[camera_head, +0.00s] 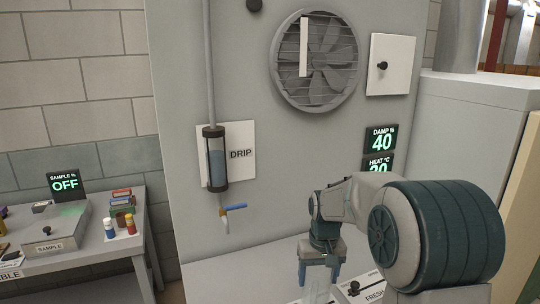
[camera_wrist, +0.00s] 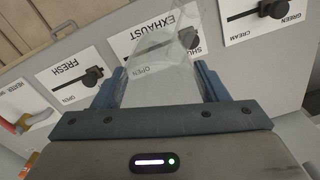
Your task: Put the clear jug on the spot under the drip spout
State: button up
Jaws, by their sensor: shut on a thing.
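The clear jug (camera_wrist: 160,72) is see-through and sits between the two fingers of my gripper (camera_wrist: 162,85) in the wrist view. My gripper is shut on it. In the head view my gripper (camera_head: 320,275) points down at the lower middle, and the jug (camera_head: 316,292) shows faintly below it, partly cut off by the frame's edge. The drip spout (camera_head: 226,226) with a blue-handled tap hangs under a liquid-filled cylinder beside the DRIP label (camera_head: 241,153). It is to the left of my gripper and apart from it. The spot under the spout is not clearly visible.
A panel with FRESH (camera_wrist: 68,72), EXHAUST and other sliders lies near my gripper. A fan (camera_head: 316,60) is on the upright wall. The ledge below the spout looks clear where visible.

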aim_at(326, 274)
jog(key=w+d+f+m, duration=0.1)
jog(key=w+m, duration=0.1)
jog(key=w+d+f+m, duration=0.1)
jog(key=d+f+m, duration=0.1)
jog(key=shift+w+m, duration=0.3)
jog(key=shift+w, duration=0.05)
jog(key=shift+s, duration=0.1)
dwell(0.3)
